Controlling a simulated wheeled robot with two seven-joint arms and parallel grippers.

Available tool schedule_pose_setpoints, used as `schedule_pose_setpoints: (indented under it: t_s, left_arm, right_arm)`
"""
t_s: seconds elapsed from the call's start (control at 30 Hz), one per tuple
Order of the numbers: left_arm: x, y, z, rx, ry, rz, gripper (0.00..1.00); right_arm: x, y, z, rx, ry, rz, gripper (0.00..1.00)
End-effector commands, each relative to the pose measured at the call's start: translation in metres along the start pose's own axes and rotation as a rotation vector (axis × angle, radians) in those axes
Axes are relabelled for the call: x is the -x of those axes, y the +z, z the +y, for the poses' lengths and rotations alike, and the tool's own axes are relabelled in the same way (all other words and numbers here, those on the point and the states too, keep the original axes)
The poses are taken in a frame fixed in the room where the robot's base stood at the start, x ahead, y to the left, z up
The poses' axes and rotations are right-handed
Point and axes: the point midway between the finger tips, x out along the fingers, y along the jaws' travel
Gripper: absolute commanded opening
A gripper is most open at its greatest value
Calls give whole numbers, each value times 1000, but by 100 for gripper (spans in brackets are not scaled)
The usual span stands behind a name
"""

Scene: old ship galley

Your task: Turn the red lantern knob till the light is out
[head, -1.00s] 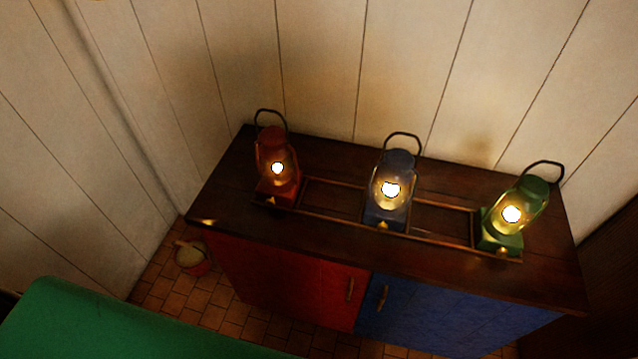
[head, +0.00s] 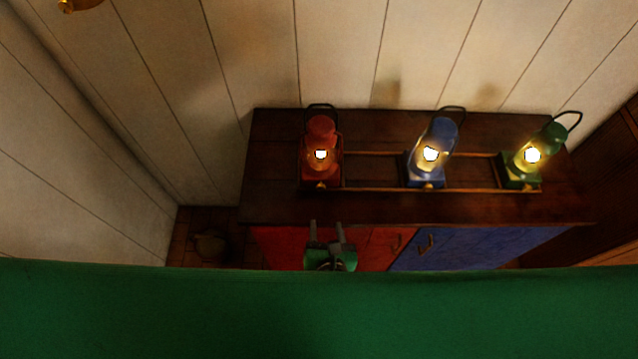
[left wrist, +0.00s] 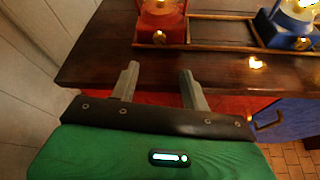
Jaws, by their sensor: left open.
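The red lantern (head: 321,135) stands lit at the left end of the dark wooden cabinet top. Its small brass knob (head: 321,185) is at the front of its base; the knob also shows in the left wrist view (left wrist: 159,37), under the red base (left wrist: 160,18). My left gripper (head: 327,226) is open and empty, in front of the cabinet's front edge and below the red lantern in the picture. In the left wrist view its two fingers (left wrist: 158,80) point toward the cabinet top, apart from the knob. My right gripper is not in view.
A lit blue lantern (head: 432,150) and a lit green lantern (head: 533,155) stand to the right, each with a knob. A low wooden rail (head: 380,190) runs along the lantern bases. A bucket (head: 210,245) stands on the floor at left. The front strip of cabinet top is clear.

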Motion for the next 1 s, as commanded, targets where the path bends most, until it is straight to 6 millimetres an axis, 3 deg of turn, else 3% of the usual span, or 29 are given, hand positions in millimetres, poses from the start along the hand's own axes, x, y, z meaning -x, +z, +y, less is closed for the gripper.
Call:
schedule_pose_setpoints:
  t_s: [0.17, 0.6, 0.8, 1.0]
  left_arm:
    - [-21, 4, 1, -8, 4, -6, 47]
    - [-109, 3, 1, -6, 2, -4, 47]
    - [-130, 2, 0, -5, 2, -3, 47]
    - [-136, 1, 1, -4, 1, -2, 47]
  right_arm:
    - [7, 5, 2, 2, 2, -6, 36]
    - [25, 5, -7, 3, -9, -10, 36]
    - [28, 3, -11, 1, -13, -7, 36]
    - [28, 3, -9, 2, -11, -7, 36]
